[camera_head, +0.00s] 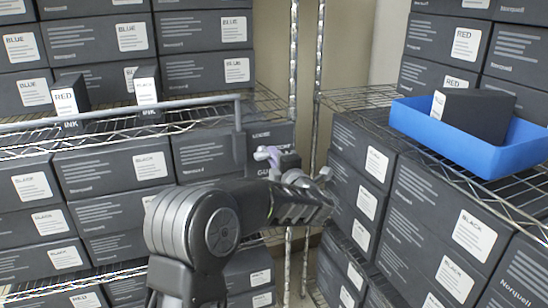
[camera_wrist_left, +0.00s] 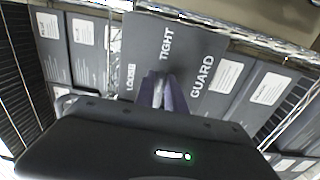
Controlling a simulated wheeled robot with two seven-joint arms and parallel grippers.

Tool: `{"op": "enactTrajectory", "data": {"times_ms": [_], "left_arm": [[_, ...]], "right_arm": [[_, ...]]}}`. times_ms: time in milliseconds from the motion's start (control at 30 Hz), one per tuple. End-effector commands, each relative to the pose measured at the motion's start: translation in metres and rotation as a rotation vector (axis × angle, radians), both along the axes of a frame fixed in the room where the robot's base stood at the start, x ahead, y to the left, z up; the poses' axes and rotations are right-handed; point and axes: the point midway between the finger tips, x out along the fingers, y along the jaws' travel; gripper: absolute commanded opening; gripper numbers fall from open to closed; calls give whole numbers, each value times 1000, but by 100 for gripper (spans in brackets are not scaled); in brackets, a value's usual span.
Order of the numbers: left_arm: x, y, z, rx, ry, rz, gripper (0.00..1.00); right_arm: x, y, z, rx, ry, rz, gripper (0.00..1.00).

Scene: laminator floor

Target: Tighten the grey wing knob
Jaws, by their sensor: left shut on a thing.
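The grey wing knob (camera_wrist_left: 159,92) shows in the left wrist view, in front of a dark panel (camera_wrist_left: 148,40) lettered LOOSE, TIGHT and GUARD. My left gripper (camera_wrist_left: 160,101) has its purple-grey fingers closed on the knob, one on each side. In the head view my left gripper (camera_head: 266,154) is at the same panel (camera_head: 262,136), at the right end of the left shelf. The gripper and arm hide the knob and part of the lettering there. My right gripper is in neither view.
A grey guard rail (camera_head: 180,107) runs along the left shelf front, with small RED (camera_head: 66,101) and other ink boxes behind it. Dark labelled cartons fill the shelves. A blue tray (camera_head: 437,128) holding a RED box stands on the right rack. Metal posts (camera_head: 293,60) stand close behind my gripper.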

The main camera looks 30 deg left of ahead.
Motion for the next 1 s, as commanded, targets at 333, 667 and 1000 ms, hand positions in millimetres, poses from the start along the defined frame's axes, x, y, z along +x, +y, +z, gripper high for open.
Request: {"op": "enactTrajectory", "data": {"times_ms": [333, 667, 1000], "left_arm": [[0, 0, -1, -1, 2, -1, 35], [-1, -2, -1, -1, 1, -1, 36], [-26, -40, -2, -1, 0, -4, 36]], "right_arm": [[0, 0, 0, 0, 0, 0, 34], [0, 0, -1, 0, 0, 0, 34], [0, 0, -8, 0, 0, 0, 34]]}}
